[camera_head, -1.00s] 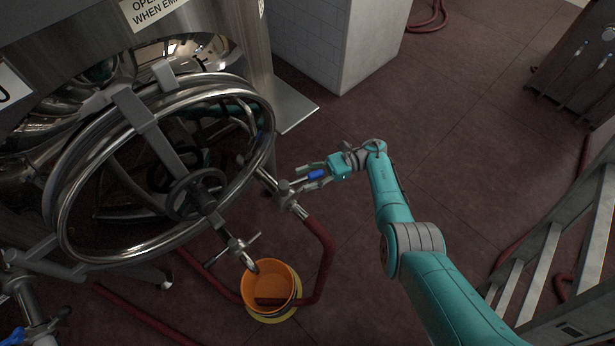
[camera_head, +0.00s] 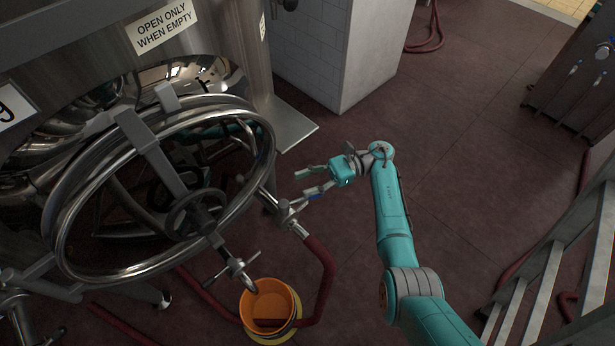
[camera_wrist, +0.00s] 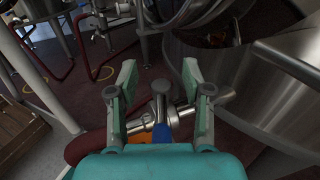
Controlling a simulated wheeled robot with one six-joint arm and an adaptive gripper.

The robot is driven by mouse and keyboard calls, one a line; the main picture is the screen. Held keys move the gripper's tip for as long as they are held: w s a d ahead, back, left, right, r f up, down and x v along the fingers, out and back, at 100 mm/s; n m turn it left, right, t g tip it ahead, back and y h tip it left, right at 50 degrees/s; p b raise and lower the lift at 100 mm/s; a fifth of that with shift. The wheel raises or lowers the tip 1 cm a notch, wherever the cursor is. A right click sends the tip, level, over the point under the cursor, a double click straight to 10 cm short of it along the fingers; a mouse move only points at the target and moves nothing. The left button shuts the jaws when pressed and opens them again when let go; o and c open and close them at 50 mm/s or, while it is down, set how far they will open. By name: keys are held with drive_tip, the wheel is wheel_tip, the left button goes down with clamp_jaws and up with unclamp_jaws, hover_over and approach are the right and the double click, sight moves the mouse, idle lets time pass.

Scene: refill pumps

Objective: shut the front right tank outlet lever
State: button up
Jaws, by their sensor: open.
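The front right tank outlet (camera_head: 285,213) is a steel valve below the round tank door, with a red hose on its lower end. Its blue-gripped lever (camera_head: 313,198) sticks out to the right, across the line of the pipe as it appears. My gripper (camera_head: 299,190) is open beside the valve, its lower finger partly covering the lever. In the wrist view the blue lever (camera_wrist: 162,133) lies between the two spread fingers near the palm, pointing toward it, with a gap on both sides. The valve body (camera_wrist: 161,100) shows ahead of it.
An orange bucket (camera_head: 268,302) stands on the floor below the outlet. The red hose (camera_head: 325,270) loops beside it. The steel door (camera_head: 70,235) with its handwheel (camera_head: 197,212) is left of my gripper. A ladder-like metal frame (camera_head: 545,270) stands at right. Floor behind my arm is clear.

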drive_tip(key=shift+r, duration=1.1)
drive_tip(key=shift+c, duration=1.4)
drive_tip(key=shift+d+f+m, duration=0.2)
drive_tip(key=shift+d+m, duration=0.05)
drive_tip(key=shift+m, duration=0.05)
drive_tip(key=c, duration=0.4)
drive_tip(key=s+d+f+m+t, duration=0.1)
drive_tip(key=d+f+m+t, duration=0.1)
drive_tip(key=d+m, duration=0.1)
drive_tip(key=s+d+f+m+t+y, duration=0.1)
drive_tip(key=d+f+m+t, duration=0.1)
drive_tip(key=m, duration=0.4)
drive_tip(key=s+d+f+m+t, duration=0.2)
drive_tip(key=d+m+t, duration=0.1)
drive_tip(key=d+m, duration=0.1)
drive_tip(key=shift+f, duration=0.1)
clamp_jaws()
drive_tip(key=s+d+f+m+t+h, duration=0.1)
drive_tip(key=s+d+f+m+t, duration=0.15)
drive_tip(key=m, duration=0.45)
drive_tip(key=s+d+f+m+t, duration=0.1)
drive_tip(key=s+d+m+t, duration=0.25)
drive_tip(key=m, duration=0.25)
drive_tip(key=w+a, duration=0.8)
drive_tip(key=a, duration=0.2)
drive_tip(key=shift+r+t, duration=0.25)
drive_tip(key=shift+t, duration=0.15)
